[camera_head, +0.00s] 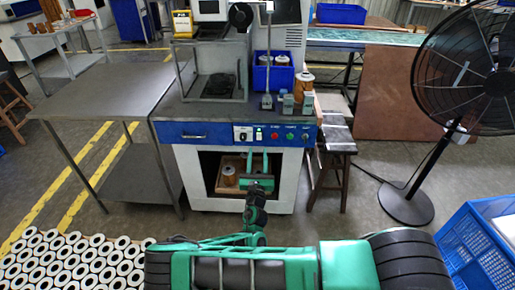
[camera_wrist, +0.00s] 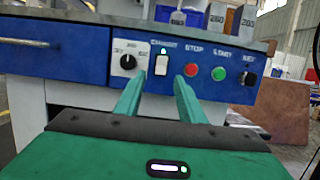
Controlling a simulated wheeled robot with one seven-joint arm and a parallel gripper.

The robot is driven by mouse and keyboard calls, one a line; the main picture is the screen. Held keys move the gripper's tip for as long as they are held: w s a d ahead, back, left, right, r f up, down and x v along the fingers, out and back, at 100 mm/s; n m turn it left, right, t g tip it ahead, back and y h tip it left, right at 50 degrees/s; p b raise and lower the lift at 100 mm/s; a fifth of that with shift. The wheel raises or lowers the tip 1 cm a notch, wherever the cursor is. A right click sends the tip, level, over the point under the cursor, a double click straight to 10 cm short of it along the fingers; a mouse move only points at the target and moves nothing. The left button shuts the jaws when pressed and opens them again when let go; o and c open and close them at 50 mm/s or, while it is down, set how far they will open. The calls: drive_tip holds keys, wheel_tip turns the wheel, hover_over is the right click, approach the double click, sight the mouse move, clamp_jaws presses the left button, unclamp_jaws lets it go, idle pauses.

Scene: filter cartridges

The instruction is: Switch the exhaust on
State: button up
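The exhaust switch (camera_wrist: 162,66) is a white rocker on the blue control panel (camera_wrist: 70,55), under a label that reads EXHAUST. A small green lamp (camera_wrist: 164,50) sits just above it. I cannot tell which way the rocker is tipped. The switch also shows small in the head view (camera_head: 259,135). My gripper (camera_wrist: 159,79) is open and empty, its two green fingers pointing at the panel, one to each side below the switch. In the head view my gripper (camera_head: 257,156) is in front of the cabinet, below the panel. Contact with the panel cannot be told.
A selector knob (camera_wrist: 127,62) is left of the switch. A red STOP button (camera_wrist: 191,70), a green START button (camera_wrist: 219,73) and a black knob (camera_wrist: 249,77) are to its right. A steel table (camera_head: 105,90) stands left, a stool (camera_head: 338,150) and a fan (camera_head: 465,80) right.

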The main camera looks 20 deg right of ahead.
drive_tip(key=shift+v, duration=2.15)
drive_tip(key=s+d+r+m+g+h, duration=0.25)
drive_tip(key=s+d+m+g, duration=0.25)
drive_tip(key=d+m+g, duration=0.3)
drive_tip(key=s+d+r+m+g+h, duration=0.2)
drive_tip(key=s+d+r+m+g, duration=0.25)
drive_tip(key=d+m, duration=0.45)
drive_tip(key=s+d+r+m+g+h, duration=0.25)
drive_tip(key=s+d+m+g, duration=0.25)
drive_tip(key=d+m+g, duration=0.35)
drive_tip(key=s+a+r+m+y, duration=0.1)
drive_tip(key=s+r+m+y, duration=0.3)
drive_tip(key=s, duration=0.4)
drive_tip(key=s+a+r+m+y, duration=0.2)
drive_tip(key=s+r+m+y, duration=0.3)
drive_tip(key=s+r, duration=0.2)
drive_tip(key=s+a+r+m+t+y, duration=0.1)
drive_tip(key=s+r+m+y, duration=0.3)
drive_tip(key=s, duration=0.7)
wheel_tip(320, 180, up, 2)
drive_tip(key=shift+a+r+y, duration=0.2)
drive_tip(key=shift+a+y, duration=0.1)
drive_tip(key=shift+a, duration=0.25)
